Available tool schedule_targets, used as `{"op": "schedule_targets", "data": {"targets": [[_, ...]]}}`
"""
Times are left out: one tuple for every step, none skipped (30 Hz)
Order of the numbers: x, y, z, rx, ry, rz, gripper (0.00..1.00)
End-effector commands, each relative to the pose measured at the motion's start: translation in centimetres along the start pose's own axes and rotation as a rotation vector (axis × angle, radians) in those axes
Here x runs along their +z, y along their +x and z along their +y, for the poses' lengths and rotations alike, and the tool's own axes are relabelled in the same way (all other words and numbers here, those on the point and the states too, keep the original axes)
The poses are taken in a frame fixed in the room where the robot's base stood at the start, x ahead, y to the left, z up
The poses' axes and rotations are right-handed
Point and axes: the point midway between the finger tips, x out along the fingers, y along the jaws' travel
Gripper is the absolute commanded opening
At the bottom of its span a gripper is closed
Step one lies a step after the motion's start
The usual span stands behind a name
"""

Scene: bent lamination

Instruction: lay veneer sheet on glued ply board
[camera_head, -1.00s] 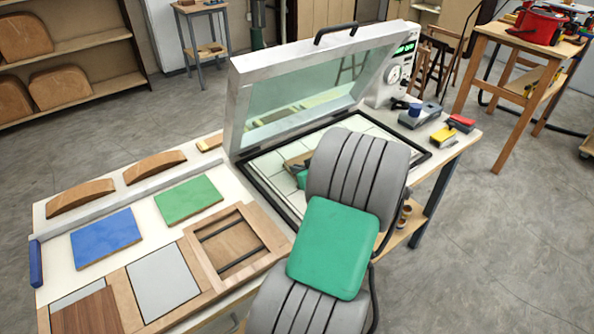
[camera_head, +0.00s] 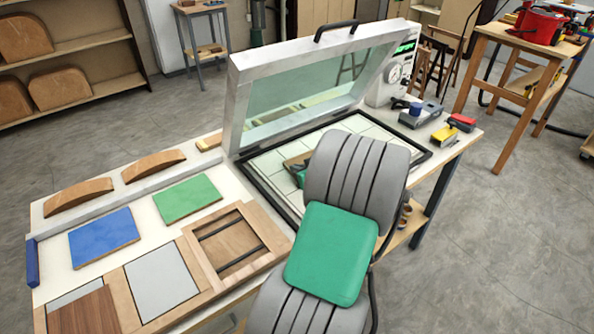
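A board with a blue top (camera_head: 104,238) and a board with a green top (camera_head: 187,199) lie flat and apart on the white bench top. I cannot tell which of them bears glue. A dark brown wood-grain sheet (camera_head: 85,312), which looks like veneer, lies at the bottom left, cut off by the picture edge. A grey sheet (camera_head: 160,281) lies in a wooden frame to its right. My grey and green arm reaches over the open press (camera_head: 375,129).
The press lid (camera_head: 236,108) stands raised. A wooden frame with dark bars (camera_head: 262,250) lies left of the arm. Curved wooden forms (camera_head: 153,166) stand along the back edge. A blue roller (camera_head: 32,263) is at the left edge.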

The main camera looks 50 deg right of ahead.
Motion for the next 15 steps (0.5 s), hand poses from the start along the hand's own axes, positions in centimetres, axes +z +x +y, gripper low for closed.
{"op": "schedule_targets", "data": {"targets": [[-0.02, -0.01, 0.01, 0.0, 0.0, 0.0, 0.0], [-0.03, -0.01, 0.01, 0.0, 0.0, 0.0, 0.0], [-0.04, -0.02, 0.0, 0.0, 0.0, 0.0, 0.0], [-0.04, -0.02, 0.01, 0.0, 0.0, 0.0, 0.0], [-0.04, -0.02, 0.01, 0.0, 0.0, 0.0, 0.0], [-0.04, -0.01, 0.01, 0.0, 0.0, 0.0, 0.0], [-0.04, -0.01, 0.01, 0.0, 0.0, 0.0, 0.0], [-0.04, -0.01, 0.01, 0.0, 0.0, 0.0, 0.0], [-0.04, -0.01, 0.01, 0.0, 0.0, 0.0, 0.05], [-0.04, -0.01, 0.01, 0.0, 0.0, 0.0, 0.08], [-0.03, -0.01, 0.01, 0.0, 0.0, 0.0, 0.1], [-0.03, -0.01, 0.01, 0.0, 0.0, 0.0, 0.14], [-0.03, -0.01, 0.01, 0.0, 0.0, 0.0, 0.16], [-0.03, -0.01, 0.01, 0.0, 0.0, 0.0, 0.18], [-0.03, -0.01, 0.01, 0.0, 0.0, 0.0, 0.22]]}}
